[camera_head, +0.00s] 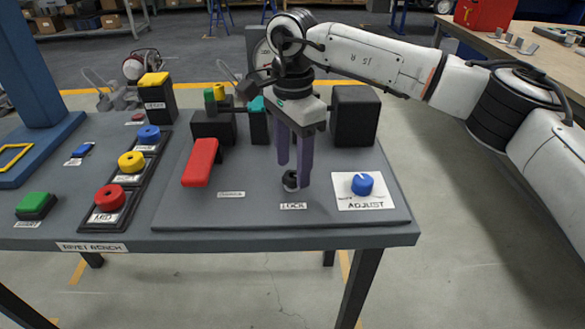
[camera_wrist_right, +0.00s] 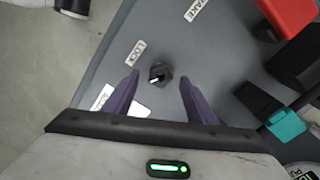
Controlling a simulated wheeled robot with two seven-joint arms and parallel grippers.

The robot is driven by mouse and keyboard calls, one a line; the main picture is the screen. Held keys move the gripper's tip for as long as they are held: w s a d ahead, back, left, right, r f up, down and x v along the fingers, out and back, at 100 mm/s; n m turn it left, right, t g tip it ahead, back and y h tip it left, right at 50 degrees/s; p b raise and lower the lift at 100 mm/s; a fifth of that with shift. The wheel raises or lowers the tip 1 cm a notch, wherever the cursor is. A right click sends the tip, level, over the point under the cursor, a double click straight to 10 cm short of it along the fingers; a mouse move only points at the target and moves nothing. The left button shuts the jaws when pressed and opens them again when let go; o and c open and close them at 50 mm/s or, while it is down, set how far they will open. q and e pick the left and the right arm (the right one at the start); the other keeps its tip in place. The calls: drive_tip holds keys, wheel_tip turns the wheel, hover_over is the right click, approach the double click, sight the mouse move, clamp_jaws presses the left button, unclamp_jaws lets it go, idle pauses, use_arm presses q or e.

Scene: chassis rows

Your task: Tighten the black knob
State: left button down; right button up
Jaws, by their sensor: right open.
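The black knob (camera_head: 290,181) stands on the grey panel just above the LOCK label. In the right wrist view the black knob (camera_wrist_right: 160,76) shows a white pointer mark and lies ahead of the fingertips, midway across the gap. My right gripper (camera_head: 293,175) points down at the knob with its purple fingers apart. In the head view one finger partly covers the knob. In the wrist view the right gripper (camera_wrist_right: 159,80) has clear space on both sides of the knob, and nothing is held. My left gripper is out of view.
A blue knob (camera_head: 362,184) on the white ADJUST plate is close on the right. A red lever (camera_head: 200,163) is on the left, with black blocks (camera_head: 354,116) behind. Red, yellow and blue round buttons (camera_head: 110,197) stand further left. The panel's front strip is clear.

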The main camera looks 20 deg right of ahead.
drive_tip(key=shift+f, duration=0.8)
drive_tip(key=c, duration=1)
drive_tip(key=shift+c, duration=0.2)
drive_tip(key=shift+m, duration=0.4)
